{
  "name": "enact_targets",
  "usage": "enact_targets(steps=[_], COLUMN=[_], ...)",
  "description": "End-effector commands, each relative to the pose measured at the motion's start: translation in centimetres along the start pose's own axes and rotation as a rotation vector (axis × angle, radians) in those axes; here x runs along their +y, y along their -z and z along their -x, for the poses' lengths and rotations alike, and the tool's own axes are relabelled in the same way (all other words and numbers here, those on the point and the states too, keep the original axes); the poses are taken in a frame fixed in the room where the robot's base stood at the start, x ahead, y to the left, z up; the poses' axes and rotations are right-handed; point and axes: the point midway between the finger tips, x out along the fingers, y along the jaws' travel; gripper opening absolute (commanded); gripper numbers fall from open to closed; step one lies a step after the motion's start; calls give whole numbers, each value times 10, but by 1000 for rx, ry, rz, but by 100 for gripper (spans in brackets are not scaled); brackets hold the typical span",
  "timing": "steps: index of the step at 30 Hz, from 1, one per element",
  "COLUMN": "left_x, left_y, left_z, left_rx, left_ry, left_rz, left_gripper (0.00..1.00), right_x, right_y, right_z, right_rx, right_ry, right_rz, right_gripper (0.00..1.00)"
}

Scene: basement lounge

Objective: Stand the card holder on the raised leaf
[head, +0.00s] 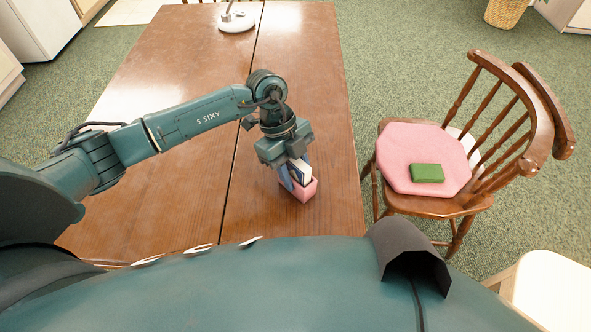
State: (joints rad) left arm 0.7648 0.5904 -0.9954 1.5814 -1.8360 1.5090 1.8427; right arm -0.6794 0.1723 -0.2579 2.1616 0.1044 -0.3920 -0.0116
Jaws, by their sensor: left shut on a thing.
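The card holder (303,190) is a small pink box with white and blue cards standing in it. It is upright on or just above the right-hand leaf of the brown wooden table (312,92), right of the dark seam; I cannot tell whether it touches the wood. My left gripper (290,172) reaches down from above and is shut on the card holder. The gripper body hides its upper left part. My right gripper is not in view.
A wooden chair (437,205) with a pink cushion (400,142) stands right of the table, and a green box (427,173) lies on the cushion. A white lamp base (236,22) stands at the table's far end. The tabletop around the holder is clear.

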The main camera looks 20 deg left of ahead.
Motion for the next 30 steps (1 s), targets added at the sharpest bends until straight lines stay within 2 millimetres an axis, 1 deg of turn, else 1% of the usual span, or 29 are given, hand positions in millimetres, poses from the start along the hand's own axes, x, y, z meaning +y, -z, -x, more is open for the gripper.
enact_targets(steps=[4, 5, 12, 13, 19, 23, 26, 30], left_x=[0, 0, 0, 0, 0, 0, -1, -1], left_y=[-1, -1, 0, 0, 0, 0, 0, 0], left_z=[-1, -2, -1, -1, -1, 6, 21, 51], left_rx=[0, 0, 0, 0, 0, -1, -3, -3], left_ry=[0, 0, 0, 0, 0, 1, 3, 4], left_rz=[0, 0, 0, 0, 0, 0, -1, 0], left_gripper=[14, 37, 56, 58, 58, 58, 58, 58], right_x=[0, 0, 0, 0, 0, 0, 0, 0], right_y=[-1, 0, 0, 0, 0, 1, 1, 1], right_z=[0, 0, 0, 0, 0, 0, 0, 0], right_rx=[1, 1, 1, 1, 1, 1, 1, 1], right_ry=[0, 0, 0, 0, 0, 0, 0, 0], right_rz=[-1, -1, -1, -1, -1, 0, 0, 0], right_gripper=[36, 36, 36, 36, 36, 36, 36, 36])
